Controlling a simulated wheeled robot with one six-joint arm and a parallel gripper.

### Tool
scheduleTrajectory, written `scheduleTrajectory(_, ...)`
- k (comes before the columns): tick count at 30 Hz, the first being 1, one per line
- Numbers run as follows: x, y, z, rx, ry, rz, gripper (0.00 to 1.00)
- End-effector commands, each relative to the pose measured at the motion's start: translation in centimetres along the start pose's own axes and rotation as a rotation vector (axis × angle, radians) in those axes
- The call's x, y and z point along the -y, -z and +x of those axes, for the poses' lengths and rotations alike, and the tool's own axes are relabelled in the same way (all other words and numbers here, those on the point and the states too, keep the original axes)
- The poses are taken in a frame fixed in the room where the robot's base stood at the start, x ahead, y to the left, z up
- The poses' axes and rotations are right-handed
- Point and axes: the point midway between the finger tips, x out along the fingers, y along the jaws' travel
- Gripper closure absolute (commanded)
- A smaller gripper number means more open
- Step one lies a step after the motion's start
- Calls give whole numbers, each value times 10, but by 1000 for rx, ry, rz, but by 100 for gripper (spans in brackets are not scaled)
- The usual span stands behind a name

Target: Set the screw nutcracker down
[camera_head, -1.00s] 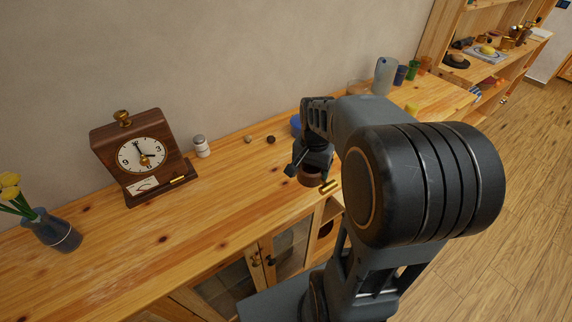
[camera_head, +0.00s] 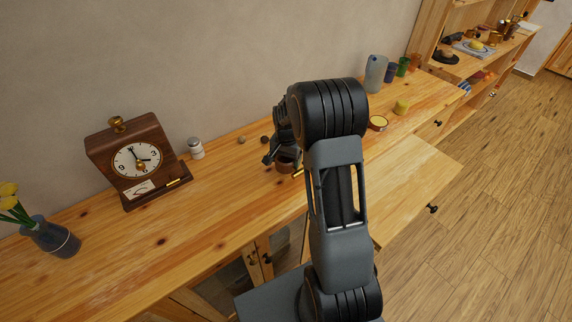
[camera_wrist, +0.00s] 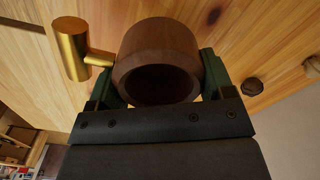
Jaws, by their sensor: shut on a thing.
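The screw nutcracker is a brown wooden cup with a brass screw handle. In the wrist view the nutcracker (camera_wrist: 160,50) sits between the two green finger pads of my gripper (camera_wrist: 158,85), which is shut on it. Its brass handle sticks out to the left. In the head view the nutcracker (camera_head: 288,167) is over the front part of the wooden sideboard top (camera_head: 215,190), with my gripper (camera_head: 277,155) at it and partly hiding it. I cannot tell whether its base touches the wood.
A clock (camera_head: 135,160), a white-capped jar (camera_head: 196,148) and a vase (camera_head: 50,238) stand to the left. Two nuts (camera_head: 241,139) lie near the wall. A yellow candle (camera_head: 402,107), a round dish (camera_head: 378,123) and several cups stand to the right. Bare wood lies between clock and gripper.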

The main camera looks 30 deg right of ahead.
Motion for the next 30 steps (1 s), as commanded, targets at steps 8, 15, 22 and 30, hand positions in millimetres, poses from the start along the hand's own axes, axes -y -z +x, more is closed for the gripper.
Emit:
scheduleTrajectory(8, 2, 2, 31, 2, -1, 0, 62)
scheduleTrajectory(15, 2, 2, 33, 0, 0, 0, 62)
scheduleTrajectory(22, 2, 1, 37, 1, 0, 0, 21)
scheduleTrajectory(30, 2, 1, 37, 1, -1, 0, 0)
